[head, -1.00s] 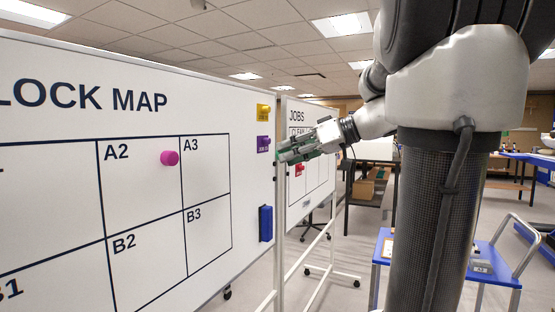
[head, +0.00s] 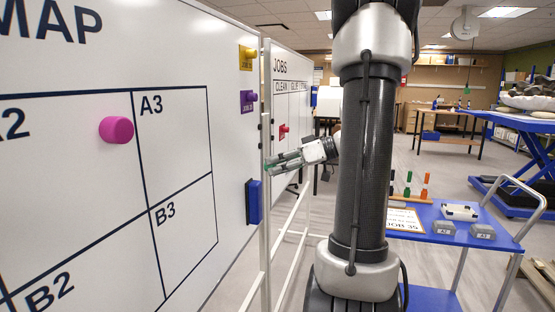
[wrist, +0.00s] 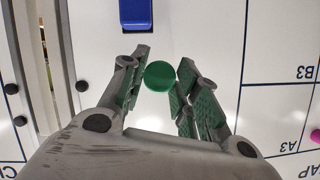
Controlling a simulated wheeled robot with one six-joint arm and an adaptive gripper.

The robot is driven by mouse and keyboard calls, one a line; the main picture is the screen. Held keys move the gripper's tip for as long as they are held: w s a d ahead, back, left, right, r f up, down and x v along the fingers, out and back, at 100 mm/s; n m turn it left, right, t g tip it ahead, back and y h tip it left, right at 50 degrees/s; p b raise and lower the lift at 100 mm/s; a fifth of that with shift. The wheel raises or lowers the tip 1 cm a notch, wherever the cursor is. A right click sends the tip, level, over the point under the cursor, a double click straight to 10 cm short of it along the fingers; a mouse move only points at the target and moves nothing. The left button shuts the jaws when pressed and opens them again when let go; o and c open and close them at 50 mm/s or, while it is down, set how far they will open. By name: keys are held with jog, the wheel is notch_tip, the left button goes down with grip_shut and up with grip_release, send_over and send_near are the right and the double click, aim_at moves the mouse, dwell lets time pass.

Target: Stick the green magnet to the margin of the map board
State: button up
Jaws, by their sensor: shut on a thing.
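The green magnet (wrist: 160,76) is a round disc between my fingertips in the wrist view. My gripper (wrist: 160,72) is shut on it, with a finger on either side. In the head view my gripper (head: 272,165) is at the right edge of the map board (head: 228,150), and the magnet cannot be made out clearly there. The wrist view has the board's white margin (wrist: 215,35) behind the magnet, between the grid lines and the board's edge. I cannot tell whether the magnet touches the board.
A blue eraser (head: 254,202) sits on the margin, close by. Yellow (head: 247,58) and purple (head: 248,101) magnets are above it. A pink magnet (head: 117,130) is on the grid. A jobs board (head: 291,105) stands behind. A blue cart (head: 460,232) is to the right.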

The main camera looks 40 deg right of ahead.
jog(key=shift+y, duration=0.3)
jog(key=shift+w+a, duration=0.1)
jog(key=shift+w+a, duration=0.8)
jog(key=shift+w, duration=0.25)
jog(key=shift+w+a, duration=0.8)
jog(key=shift+w, duration=0.2)
jog(key=shift+o, duration=1)
